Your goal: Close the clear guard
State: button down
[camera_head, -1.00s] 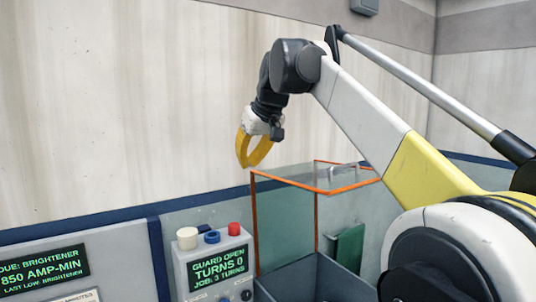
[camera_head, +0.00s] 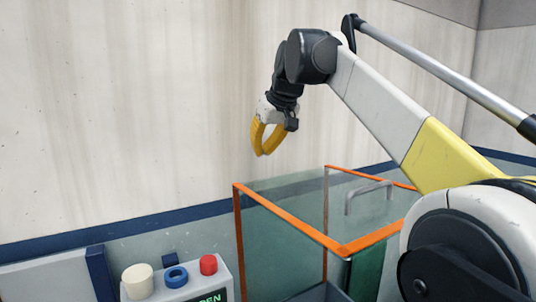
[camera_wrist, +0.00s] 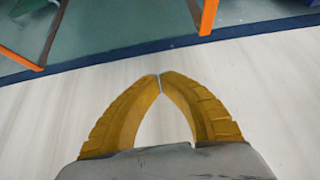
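The clear guard (camera_head: 290,225) is a see-through box with orange edges, in the lower middle of the head view. A grey bar handle (camera_head: 368,192) shows at its top. Orange edges of the guard (camera_wrist: 208,16) also show along the top of the wrist view.
A control box (camera_head: 190,290) with a cream knob (camera_head: 138,281), a blue ring button (camera_head: 176,276) and a red button (camera_head: 208,265) stands left of the guard. Its screen is mostly cut off. A pale wall (camera_head: 120,120) with a blue rail is behind.

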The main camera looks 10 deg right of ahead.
notch_tip(320, 180, down, 7)
jog(key=w, duration=0.1)
jog(key=shift+w+p, duration=0.3)
jog(key=shift+p, duration=0.15)
jog(key=shift+s+d, duration=0.15)
